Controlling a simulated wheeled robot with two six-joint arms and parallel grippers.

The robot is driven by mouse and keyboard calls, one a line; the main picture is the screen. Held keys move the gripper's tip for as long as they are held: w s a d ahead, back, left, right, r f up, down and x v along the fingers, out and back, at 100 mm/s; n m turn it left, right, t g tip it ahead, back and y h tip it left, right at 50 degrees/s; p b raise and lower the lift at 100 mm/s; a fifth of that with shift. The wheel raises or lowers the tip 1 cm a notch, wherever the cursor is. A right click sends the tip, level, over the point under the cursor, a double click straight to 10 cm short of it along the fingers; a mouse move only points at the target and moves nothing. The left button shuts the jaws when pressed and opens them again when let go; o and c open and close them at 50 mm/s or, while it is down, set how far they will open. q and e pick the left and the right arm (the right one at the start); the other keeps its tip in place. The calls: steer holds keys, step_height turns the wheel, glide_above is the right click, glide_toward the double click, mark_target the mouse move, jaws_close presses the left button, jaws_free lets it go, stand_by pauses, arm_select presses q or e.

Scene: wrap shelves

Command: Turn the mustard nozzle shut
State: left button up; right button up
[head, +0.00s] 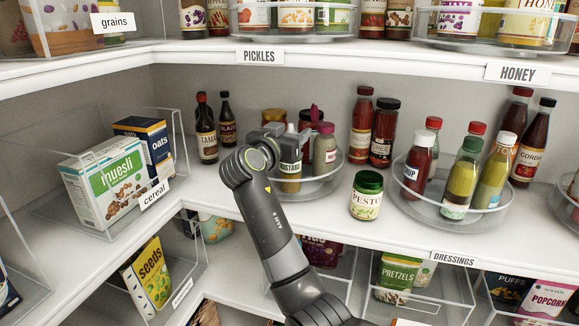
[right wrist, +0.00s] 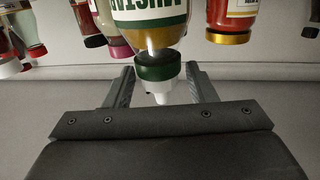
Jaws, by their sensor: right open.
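The mustard bottle (head: 290,172) stands upright on the clear turntable on the middle shelf, partly hidden behind my right gripper (head: 283,136). In the right wrist view the bottle (right wrist: 150,30) appears upside down, with a green cap (right wrist: 158,68) and a white nozzle (right wrist: 162,88) at its end. My right gripper is open there (right wrist: 160,72), one finger on each side of the cap and nozzle, with small gaps showing between fingers and cap. My left gripper is not in view.
A pesto jar (head: 367,195) stands in front to the right. Dark bottles (head: 206,130) stand behind to the left. The upper shelf edge (head: 330,53) runs above.

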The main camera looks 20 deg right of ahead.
stand_by(0.5)
steer(key=b+v, duration=0.3)
steer(key=v, duration=0.4)
stand_by(0.4)
